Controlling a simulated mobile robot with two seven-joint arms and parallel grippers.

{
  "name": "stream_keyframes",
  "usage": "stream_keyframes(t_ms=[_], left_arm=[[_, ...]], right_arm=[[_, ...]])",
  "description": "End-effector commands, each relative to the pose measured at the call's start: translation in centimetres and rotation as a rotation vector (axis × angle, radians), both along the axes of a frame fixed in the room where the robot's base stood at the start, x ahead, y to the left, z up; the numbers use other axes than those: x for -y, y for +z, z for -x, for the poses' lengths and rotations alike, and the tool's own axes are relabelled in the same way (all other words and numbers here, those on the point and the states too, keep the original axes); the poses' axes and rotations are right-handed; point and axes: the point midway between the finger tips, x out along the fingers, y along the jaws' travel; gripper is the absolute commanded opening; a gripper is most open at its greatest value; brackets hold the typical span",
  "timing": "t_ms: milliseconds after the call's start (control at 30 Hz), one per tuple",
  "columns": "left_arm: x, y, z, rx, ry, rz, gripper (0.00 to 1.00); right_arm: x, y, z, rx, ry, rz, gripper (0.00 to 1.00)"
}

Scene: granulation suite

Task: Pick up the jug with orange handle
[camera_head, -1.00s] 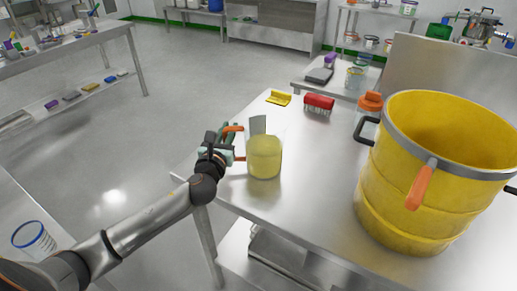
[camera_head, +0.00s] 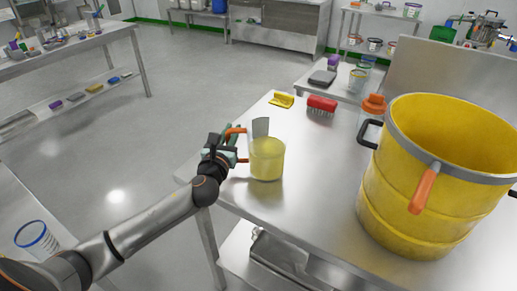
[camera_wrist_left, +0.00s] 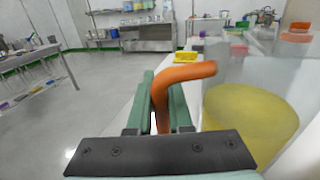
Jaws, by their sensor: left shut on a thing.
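The jug (camera_head: 267,160) is clear, with yellow contents and an orange handle on its left side. It is at the left edge of the steel table, upright; I cannot tell whether its base touches the top. My left gripper (camera_head: 229,147) is at the handle, left of the jug. In the left wrist view the orange handle (camera_wrist_left: 185,75) runs between the green fingers of my left gripper (camera_wrist_left: 161,105), which are shut on it. The jug's body with its yellow contents (camera_wrist_left: 250,120) fills the right of that view. My right gripper is not in view.
A large yellow drum (camera_head: 415,200) with orange-gripped handles stands on the table to the right. A red brush (camera_head: 321,104), a yellow item (camera_head: 282,100) and an orange-lidded container (camera_head: 373,106) stand behind the jug. The steel table (camera_head: 310,190) is bare between jug and drum.

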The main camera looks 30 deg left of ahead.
Motion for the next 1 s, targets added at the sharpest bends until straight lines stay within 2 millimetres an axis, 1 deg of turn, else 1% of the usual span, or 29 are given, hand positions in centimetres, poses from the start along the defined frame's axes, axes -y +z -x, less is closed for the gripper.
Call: stream_keyframes(t_ms=[167, 267, 367, 467, 567, 700, 767, 900, 1000], left_arm=[[0.0, 0.3, 0.0, 0.004, 0.000, 0.000, 0.00], [0.0, 0.9, 0.0, 0.005, 0.000, 0.000, 0.00], [0.0, 1.9, 0.0, 0.007, 0.001, -0.002, 0.00], [0.0, 3.6, 0.0, 0.008, -0.001, -0.001, 0.00], [0.5, 5.2, 1.2, 0.006, -0.003, -0.001, 0.00], [1.7, 8.5, 3.7, 0.008, -0.005, -0.001, 0.00], [2.2, 9.8, 4.8, 0.008, -0.005, -0.001, 0.00], [3.4, 10.8, 7.7, 0.004, -0.005, 0.000, 0.00], [4.2, 11.6, 9.5, 0.004, -0.004, 0.000, 0.00]], right_arm=[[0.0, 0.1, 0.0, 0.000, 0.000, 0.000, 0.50], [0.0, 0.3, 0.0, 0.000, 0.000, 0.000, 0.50], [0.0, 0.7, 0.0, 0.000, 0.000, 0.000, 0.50], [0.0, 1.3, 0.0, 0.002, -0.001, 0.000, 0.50], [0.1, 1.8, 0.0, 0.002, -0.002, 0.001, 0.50], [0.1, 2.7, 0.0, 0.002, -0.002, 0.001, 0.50], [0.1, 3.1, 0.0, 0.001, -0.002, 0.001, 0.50], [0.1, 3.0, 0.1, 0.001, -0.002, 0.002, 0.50], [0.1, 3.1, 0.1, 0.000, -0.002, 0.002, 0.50]])
